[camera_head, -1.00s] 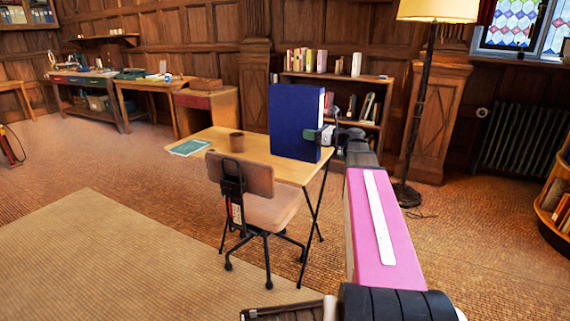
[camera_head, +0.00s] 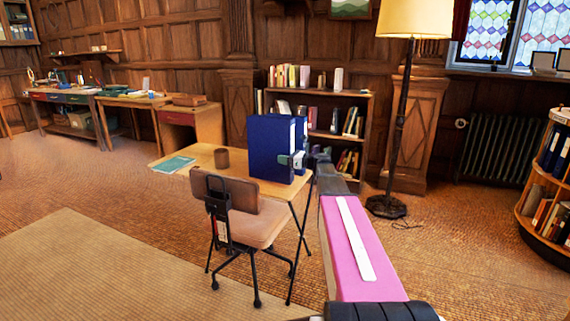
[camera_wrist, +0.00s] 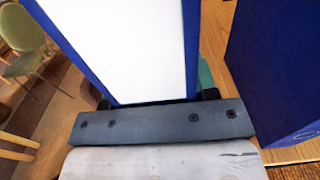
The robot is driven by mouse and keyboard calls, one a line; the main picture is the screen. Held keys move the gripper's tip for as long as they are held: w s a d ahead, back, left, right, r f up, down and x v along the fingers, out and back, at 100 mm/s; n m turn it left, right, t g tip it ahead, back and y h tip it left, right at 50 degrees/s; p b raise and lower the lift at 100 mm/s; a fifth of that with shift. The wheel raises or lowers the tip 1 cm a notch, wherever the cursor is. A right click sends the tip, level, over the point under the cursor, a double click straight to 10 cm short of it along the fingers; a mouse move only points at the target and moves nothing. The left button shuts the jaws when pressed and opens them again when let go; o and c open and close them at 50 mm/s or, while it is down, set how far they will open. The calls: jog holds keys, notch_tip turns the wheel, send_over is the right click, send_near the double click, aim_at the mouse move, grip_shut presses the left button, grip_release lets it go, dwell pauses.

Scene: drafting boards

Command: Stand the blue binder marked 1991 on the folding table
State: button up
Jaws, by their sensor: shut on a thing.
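A blue binder (camera_head: 269,148) is upright over the right part of the folding table (camera_head: 238,175). My gripper (camera_head: 297,160) is shut on its right edge. In the wrist view the held binder (camera_wrist: 120,45) shows a white face between my two fingers (camera_wrist: 157,100). A second blue binder (camera_head: 301,142) stands just behind and right of it in the head view, mostly hidden. It also shows in the wrist view (camera_wrist: 275,65), apart from the held one. No 1991 marking is legible. I cannot tell whether the held binder's base touches the tabletop.
A low bookcase (camera_head: 366,108) is behind, with a floor lamp (camera_head: 400,115) to the right.

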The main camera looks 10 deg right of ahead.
jog(key=shift+f, duration=1.3)
jog(key=o, duration=1.3)
jog(key=v, duration=1.2)
